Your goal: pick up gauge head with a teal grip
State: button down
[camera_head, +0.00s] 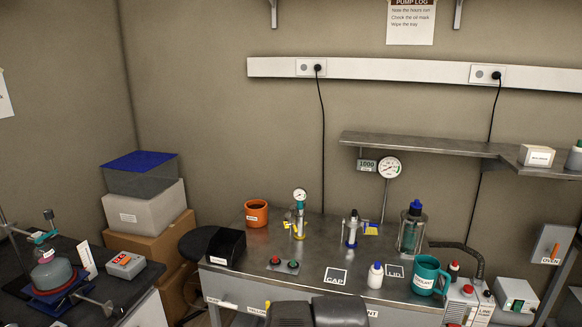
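A small round gauge head (300,195) with a white dial stands upright on the steel bench, left of centre. A teal part shows just below its dial. It sits on a slim metal post (300,226) with yellow fittings. A second post (352,230), with a dark top, blue parts and a yellow piece beside it, stands to its right. Dark parts of my own arm show at the bottom edge, in front of the bench. My gripper's fingertips do not show, and nothing touches the gauge head.
The steel bench (325,262) also holds an orange pot (256,213), a black box (226,247), a glass jar (412,230), a white bottle (375,276) and a teal mug (429,276). A shelf (430,146) with a large dial gauge (389,168) hangs behind.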

aim_at(300, 194)
jog(key=i+j+u, duration=0.1)
jog(key=i+u, duration=0.25)
jog(key=i, duration=1.6)
